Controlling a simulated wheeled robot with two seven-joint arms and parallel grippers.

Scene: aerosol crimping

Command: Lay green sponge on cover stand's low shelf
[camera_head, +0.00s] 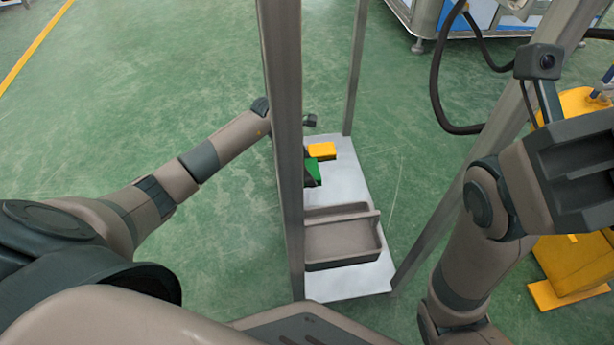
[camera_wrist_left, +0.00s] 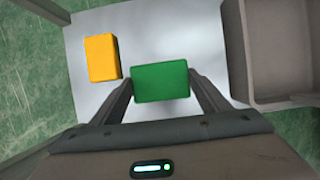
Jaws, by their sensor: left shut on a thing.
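The green sponge (camera_head: 313,171) is a small block at the low shelf (camera_head: 345,183) of the cover stand, partly hidden behind the stand's front post. In the left wrist view the sponge (camera_wrist_left: 160,82) sits between the two fingers of my left gripper (camera_wrist_left: 160,92), which is shut on it. The pale shelf (camera_wrist_left: 150,28) lies below the sponge; I cannot tell if they touch. In the head view my left gripper is mostly hidden behind the post. My right gripper (camera_head: 590,175) is at the right edge, away from the shelf; its fingertips are not clear.
A yellow sponge (camera_head: 322,151) lies on the shelf beside the green one, and it also shows in the left wrist view (camera_wrist_left: 102,57). A grey-brown tray (camera_head: 342,262) takes the shelf's near part. Metal posts (camera_head: 286,120) frame the stand. A yellow machine (camera_head: 575,265) stands at right.

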